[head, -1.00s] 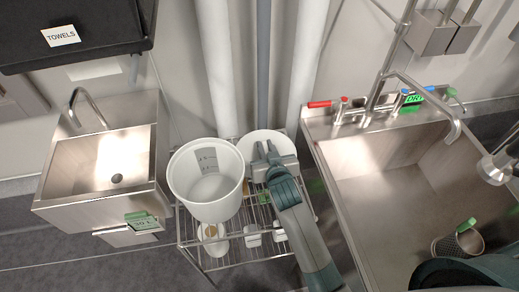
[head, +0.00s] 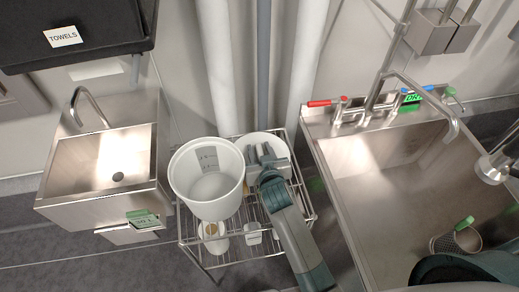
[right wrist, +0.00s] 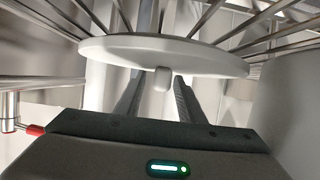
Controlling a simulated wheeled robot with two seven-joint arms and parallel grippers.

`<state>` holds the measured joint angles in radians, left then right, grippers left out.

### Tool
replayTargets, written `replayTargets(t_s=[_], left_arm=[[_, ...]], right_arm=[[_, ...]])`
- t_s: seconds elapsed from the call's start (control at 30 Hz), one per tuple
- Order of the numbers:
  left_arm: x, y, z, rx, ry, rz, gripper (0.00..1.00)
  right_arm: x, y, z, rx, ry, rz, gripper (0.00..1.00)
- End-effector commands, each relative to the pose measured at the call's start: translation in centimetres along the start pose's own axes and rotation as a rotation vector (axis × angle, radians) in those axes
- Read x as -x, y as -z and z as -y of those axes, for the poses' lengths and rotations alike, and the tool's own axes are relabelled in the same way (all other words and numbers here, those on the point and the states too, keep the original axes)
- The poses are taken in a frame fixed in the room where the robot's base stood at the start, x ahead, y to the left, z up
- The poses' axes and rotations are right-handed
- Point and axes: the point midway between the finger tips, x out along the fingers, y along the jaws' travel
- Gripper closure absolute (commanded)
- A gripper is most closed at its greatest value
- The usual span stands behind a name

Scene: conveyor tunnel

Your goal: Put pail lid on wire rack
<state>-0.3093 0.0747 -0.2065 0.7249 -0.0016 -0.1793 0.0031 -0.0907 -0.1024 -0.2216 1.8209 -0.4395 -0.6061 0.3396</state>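The pail lid (head: 253,139) is a white disc lying on the wire rack (head: 228,257), right of the white pail (head: 206,180). It also shows in the right wrist view (right wrist: 215,59), flat against the rack wires, with a small knob (right wrist: 162,80). My right gripper (head: 264,153) is over the lid and hides part of it. In the right wrist view its two fingers (right wrist: 158,97) stand apart with the knob between them. A gap shows on each side of the knob. My left gripper is not in view.
The rack stands between a small sink (head: 95,165) at left and a large sink (head: 385,190) at right. Small items (head: 214,237) sit on its lower shelf. Vertical pipes (head: 263,70) rise behind it. A mesh cup (head: 458,243) stands in the large sink.

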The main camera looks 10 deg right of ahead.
Motion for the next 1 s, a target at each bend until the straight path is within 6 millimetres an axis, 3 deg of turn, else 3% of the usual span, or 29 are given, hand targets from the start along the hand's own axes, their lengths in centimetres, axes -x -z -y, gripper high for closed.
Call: replayTargets(t_s=[0.3, 0.47, 1.0], left_arm=[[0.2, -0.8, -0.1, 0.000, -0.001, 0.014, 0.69], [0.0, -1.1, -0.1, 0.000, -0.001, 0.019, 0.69], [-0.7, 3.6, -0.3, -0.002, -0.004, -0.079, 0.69]], right_arm=[[0.1, 0.4, 0.0, 0.000, 0.000, -0.001, 0.65], [1.5, 0.1, 0.0, -0.001, 0.000, 0.000, 0.65], [10.3, 0.1, 0.0, -0.001, 0.000, 0.000, 0.65]])
